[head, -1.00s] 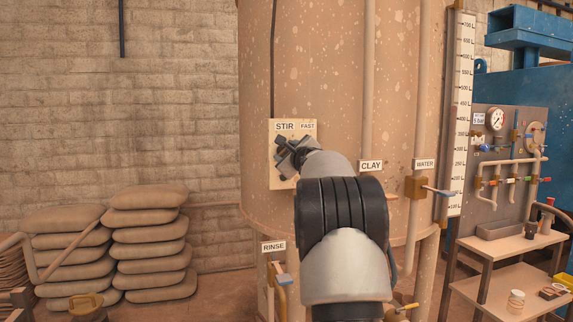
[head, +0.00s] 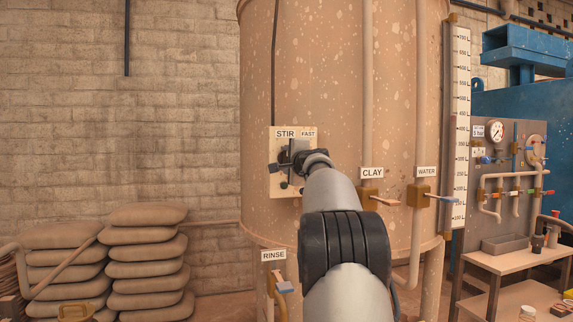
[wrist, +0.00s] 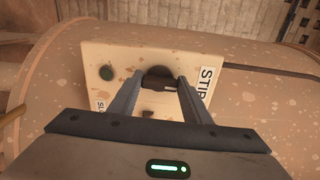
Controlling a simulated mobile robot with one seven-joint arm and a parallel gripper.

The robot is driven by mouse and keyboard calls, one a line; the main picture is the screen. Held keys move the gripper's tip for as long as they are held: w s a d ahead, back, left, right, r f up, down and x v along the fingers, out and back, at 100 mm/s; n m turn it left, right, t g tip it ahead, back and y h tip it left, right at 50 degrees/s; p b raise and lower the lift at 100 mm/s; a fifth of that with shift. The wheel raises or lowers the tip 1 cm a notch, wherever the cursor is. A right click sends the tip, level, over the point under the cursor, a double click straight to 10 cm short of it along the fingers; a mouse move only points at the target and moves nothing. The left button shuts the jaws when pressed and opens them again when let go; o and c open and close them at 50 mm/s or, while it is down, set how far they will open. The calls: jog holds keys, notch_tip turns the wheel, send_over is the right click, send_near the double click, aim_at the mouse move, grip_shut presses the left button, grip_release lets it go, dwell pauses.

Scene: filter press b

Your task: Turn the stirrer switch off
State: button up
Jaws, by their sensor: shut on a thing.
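The cream stirrer panel (head: 277,188), marked STIR and FAST, is fixed to the front of the big tan tank (head: 335,100). In the wrist view the panel (wrist: 120,54) fills the upper middle, with the STIR label at its right. The black switch knob (wrist: 158,80) sits between the two fingers of my gripper (wrist: 159,83), which are shut on it. In the head view my gripper (head: 287,163) is at the panel and hides the knob. A dark green round button (wrist: 106,72) is beside the knob, clear of the fingers.
Clay (head: 370,197) and water (head: 419,196) valves are right of the panel, the clay one close to my arm. A rinse valve (head: 281,287) is below. Stacked sacks (head: 146,264) stand left; a gauge board (head: 510,150) is at right.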

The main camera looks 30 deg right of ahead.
jog(key=shift+n, duration=0.4)
jog(key=o, duration=1)
jog(key=shift+o, duration=0.2)
jog(key=b+v, duration=0.5)
jog(key=v, duration=1.2)
jog(key=shift+s, duration=0.25)
